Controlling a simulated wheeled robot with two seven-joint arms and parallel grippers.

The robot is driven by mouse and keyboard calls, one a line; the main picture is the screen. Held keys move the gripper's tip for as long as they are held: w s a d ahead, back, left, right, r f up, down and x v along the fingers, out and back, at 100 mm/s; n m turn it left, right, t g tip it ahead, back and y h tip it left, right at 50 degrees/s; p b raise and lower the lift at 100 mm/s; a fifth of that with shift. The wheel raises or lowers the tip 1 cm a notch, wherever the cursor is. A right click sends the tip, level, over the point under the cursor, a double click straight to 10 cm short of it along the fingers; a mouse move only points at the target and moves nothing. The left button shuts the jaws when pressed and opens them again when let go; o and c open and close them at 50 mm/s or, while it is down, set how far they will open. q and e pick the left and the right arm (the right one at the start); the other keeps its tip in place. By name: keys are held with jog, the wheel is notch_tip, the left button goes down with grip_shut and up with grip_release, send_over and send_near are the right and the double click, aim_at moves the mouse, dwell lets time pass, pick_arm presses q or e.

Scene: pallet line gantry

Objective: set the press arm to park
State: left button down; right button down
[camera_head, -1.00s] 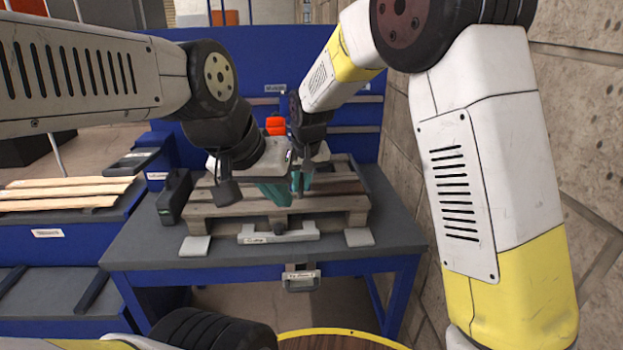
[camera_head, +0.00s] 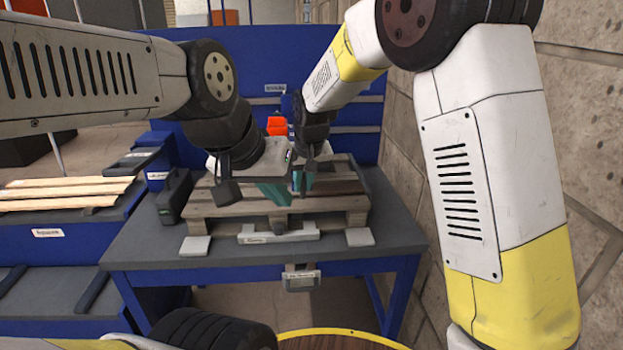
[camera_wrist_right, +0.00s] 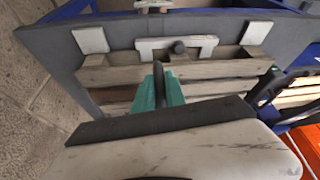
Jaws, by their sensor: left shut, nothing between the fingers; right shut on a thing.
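A worn whitish plate with teal parts (camera_head: 273,190) beneath it stands over the wooden pallet; I take this to be the press arm. The teal part also shows in the right wrist view (camera_wrist_right: 174,92), with a dark upright piece in front. My right gripper (camera_head: 303,188) is shut at the teal part by the plate's right end. Its fingertips are small in the head view, and the plate covers much of the wrist view. My left gripper (camera_head: 228,192) is shut and empty, left of the teal parts, above the pallet.
The pallet (camera_head: 335,203) lies on a grey-topped blue bench (camera_head: 140,245). A pale bracket (camera_head: 300,235) with a dark knob lies at its front between two pale pads. A dark case (camera_head: 174,196) stands left. A stone wall (camera_head: 400,130) is close on the right.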

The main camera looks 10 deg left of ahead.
jog(key=w+d, duration=0.3)
jog(key=d, duration=0.7)
jog(key=w+d, duration=0.3)
jog(key=d, duration=0.8)
jog(key=w+d, duration=0.3)
jog(key=d, duration=0.7)
jog(key=shift+d, duration=0.4)
jog(key=c, duration=1.4)
grip_release()
jog(key=shift+w+d, duration=0.1)
jog(key=shift+r, duration=0.1)
jog(key=v, duration=0.7)
jog(key=shift+s+r, duration=0.2)
jog(key=shift+r, duration=0.1)
